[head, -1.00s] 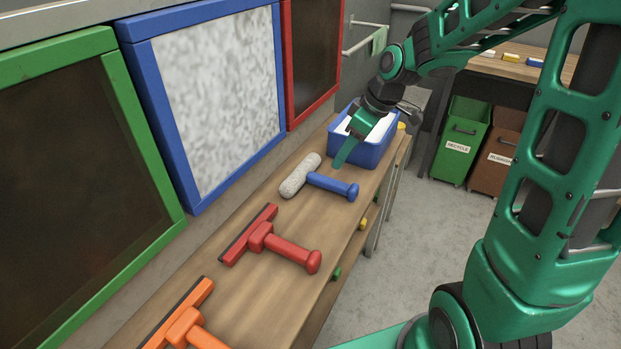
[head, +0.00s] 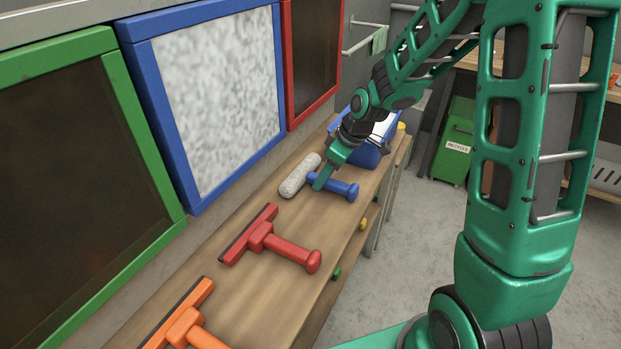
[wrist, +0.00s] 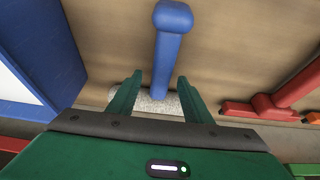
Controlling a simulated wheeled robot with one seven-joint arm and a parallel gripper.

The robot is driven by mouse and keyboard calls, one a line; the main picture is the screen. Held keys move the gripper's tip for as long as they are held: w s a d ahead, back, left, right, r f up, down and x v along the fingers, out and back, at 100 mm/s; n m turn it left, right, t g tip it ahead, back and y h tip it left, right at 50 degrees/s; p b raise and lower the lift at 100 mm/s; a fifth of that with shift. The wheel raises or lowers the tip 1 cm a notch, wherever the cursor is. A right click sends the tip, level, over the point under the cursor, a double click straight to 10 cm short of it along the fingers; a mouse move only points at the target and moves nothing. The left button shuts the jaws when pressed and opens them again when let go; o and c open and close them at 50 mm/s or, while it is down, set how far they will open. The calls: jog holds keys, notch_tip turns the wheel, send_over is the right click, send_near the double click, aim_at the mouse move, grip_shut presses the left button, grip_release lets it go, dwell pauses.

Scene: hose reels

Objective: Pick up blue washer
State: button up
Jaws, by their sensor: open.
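The blue washer lies on the wooden bench, with a blue handle (head: 345,190) and a fuzzy white roller head (head: 296,178). In the head view my gripper (head: 322,182) is over the handle close to the roller head, and hides part of it. In the wrist view the handle (wrist: 168,55) runs between the two green fingers of my gripper (wrist: 158,78), one on each side. The jaws are open. The white head (wrist: 150,102) shows between and behind the fingers. I cannot tell how far the fingertips are above the bench.
A red squeegee (head: 285,248) and an orange squeegee (head: 185,325) lie nearer on the bench (head: 235,285). A blue bin (head: 367,157) stands behind the washer. Framed panels, including a blue-framed one (head: 215,95), line the wall at left.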

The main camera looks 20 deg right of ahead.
jog(key=shift+a+f, duration=0.1)
jog(key=shift+f, duration=0.15)
jog(key=shift+f, duration=0.2)
dwell(0.6)
jog(key=shift+w, duration=0.1)
grip_shut()
